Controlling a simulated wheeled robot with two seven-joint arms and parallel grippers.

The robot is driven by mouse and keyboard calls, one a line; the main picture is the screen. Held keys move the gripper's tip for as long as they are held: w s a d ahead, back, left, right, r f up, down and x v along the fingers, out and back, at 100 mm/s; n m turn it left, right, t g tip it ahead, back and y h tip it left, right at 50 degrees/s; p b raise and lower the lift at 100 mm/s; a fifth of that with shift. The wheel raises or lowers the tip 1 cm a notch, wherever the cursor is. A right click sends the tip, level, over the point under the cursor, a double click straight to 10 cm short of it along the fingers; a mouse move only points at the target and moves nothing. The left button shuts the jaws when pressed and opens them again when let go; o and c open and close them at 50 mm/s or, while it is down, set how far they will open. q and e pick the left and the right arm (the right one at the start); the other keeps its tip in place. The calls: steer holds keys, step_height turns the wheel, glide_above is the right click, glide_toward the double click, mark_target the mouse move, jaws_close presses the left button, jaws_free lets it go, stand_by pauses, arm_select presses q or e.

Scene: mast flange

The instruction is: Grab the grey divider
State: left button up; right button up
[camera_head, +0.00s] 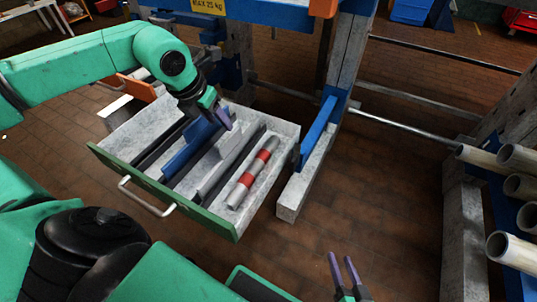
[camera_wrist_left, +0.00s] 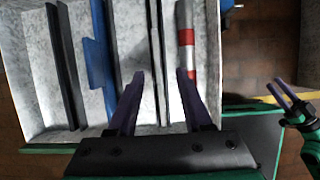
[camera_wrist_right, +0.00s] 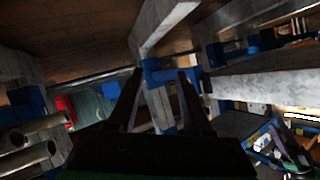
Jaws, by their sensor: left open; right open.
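The grey divider (camera_head: 218,162) stands in the open drawer (camera_head: 280,130), between a blue divider (camera_head: 188,148) and a dark divider (camera_head: 246,152). My left gripper (camera_head: 222,112) is open above the drawer, pointing down, and holds nothing. I cannot tell the exact height gap. My right gripper (camera_head: 341,258) is open and empty, low at the front, away from the drawer.
A red-and-grey striped rod (camera_head: 253,172) lies at the drawer's right side, and a black divider (camera_head: 158,146) is at its left. The green drawer front (camera_head: 170,192) has a metal handle (camera_head: 145,200). A post with a blue bracket (camera_head: 318,132) stands right. Pipes (camera_head: 510,250) lie far right.

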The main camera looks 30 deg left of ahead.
mark_target(234, 143)
arm_select(q)
steer(key=shift+a+f, duration=0.15)
steer(key=shift+f, duration=0.45)
steer(key=b+x, duration=0.3)
steer(key=x, duration=0.6)
steer(key=shift+w+a+f, duration=0.1)
steer(key=shift+f, duration=0.25)
steer(key=shift+w+a+f+b, duration=0.1)
steer(key=shift+w+f+b, duration=0.25)
steer(key=shift+f, duration=0.15)
steer(key=shift+b+x, duration=0.35)
steer(key=shift+x, duration=0.55)
arm_select(e)
steer(key=w+r+t+y, duration=0.1)
steer(key=w+r+t, duration=0.5)
steer(key=w+r, duration=0.4)
steer(key=shift+d+r, duration=0.3)
steer(key=shift+r, duration=0.3)
arm_select(q)
steer(key=shift+f, duration=0.25)
arm_select(e)
steer(key=shift+f, duration=0.25)
arm_select(q)
jaws_close()
